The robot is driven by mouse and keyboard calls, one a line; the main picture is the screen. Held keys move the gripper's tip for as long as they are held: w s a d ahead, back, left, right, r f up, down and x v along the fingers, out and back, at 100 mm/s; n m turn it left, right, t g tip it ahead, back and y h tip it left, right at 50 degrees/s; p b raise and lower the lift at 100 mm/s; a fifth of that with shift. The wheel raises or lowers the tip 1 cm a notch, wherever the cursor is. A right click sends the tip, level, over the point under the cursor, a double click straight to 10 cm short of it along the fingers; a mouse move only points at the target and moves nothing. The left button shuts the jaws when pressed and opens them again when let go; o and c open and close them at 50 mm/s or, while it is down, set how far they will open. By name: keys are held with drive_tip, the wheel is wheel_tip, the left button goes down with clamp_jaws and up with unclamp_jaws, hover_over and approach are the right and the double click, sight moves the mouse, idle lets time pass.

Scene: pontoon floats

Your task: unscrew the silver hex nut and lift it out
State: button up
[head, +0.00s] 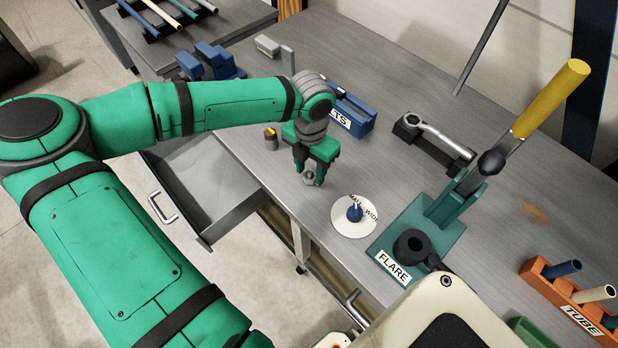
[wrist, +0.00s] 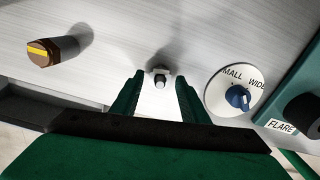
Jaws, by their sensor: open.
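The silver hex nut (head: 308,177) is small and sits low at the tips of my gripper in the head view. In the wrist view the nut (wrist: 160,71) lies just past the fingertips, between their lines, with a small round pale end in front of it. My gripper (head: 311,174) points down over the workbench, and its green fingers are open. In the wrist view my gripper (wrist: 159,82) shows a gap on both sides of the nut. I cannot tell what the nut is threaded on.
A brown hex piece with a yellow stripe (wrist: 52,50) stands to the left. A round dial plate with a blue knob (head: 354,213) and the teal flare tool (head: 447,215) are to the right. A blue bin (head: 357,122) stands behind. An open drawer (head: 205,185) juts out at the front.

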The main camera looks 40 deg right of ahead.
drive_tip(key=shift+r, duration=2.7)
wheel_tip(320, 180, up, 11)
drive_tip(key=shift+f, duration=0.1)
